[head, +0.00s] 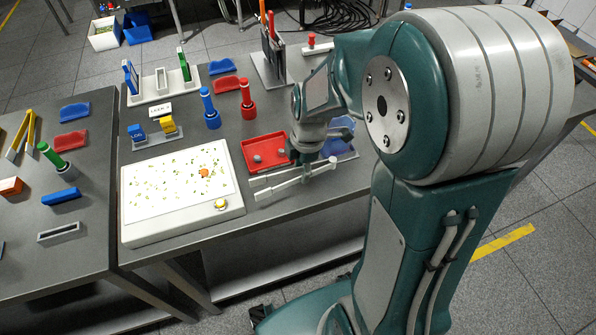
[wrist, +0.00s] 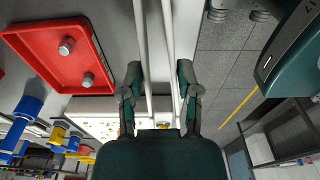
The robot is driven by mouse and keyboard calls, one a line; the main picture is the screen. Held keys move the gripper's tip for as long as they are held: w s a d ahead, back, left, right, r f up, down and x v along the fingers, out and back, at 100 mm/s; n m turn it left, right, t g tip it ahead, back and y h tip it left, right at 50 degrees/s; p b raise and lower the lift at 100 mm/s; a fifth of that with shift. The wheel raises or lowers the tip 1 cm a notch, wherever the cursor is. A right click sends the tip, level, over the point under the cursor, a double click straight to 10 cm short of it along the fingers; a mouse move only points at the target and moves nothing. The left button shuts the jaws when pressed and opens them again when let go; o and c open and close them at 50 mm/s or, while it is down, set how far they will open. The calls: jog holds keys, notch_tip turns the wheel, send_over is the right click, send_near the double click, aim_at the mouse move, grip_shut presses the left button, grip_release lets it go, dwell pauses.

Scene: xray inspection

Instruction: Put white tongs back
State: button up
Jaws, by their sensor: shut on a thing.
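Part of the tongs at the grip is hidden by the fingers and palm.
The red tray (head: 247,142) with two grey pieces lies just behind the tongs. The white light panel (head: 145,230) with small scraps is on the left. A blue dish (head: 349,150) sits right of my gripper. An upright rack (head: 274,82) stands at the back.

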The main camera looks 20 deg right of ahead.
aim_at(299, 169)
jog(key=shift+w+f, duration=1)
jog(key=shift+f, duration=1.65)
jog(key=shift+f, duration=0.1)
jog(key=o, duration=0.6)
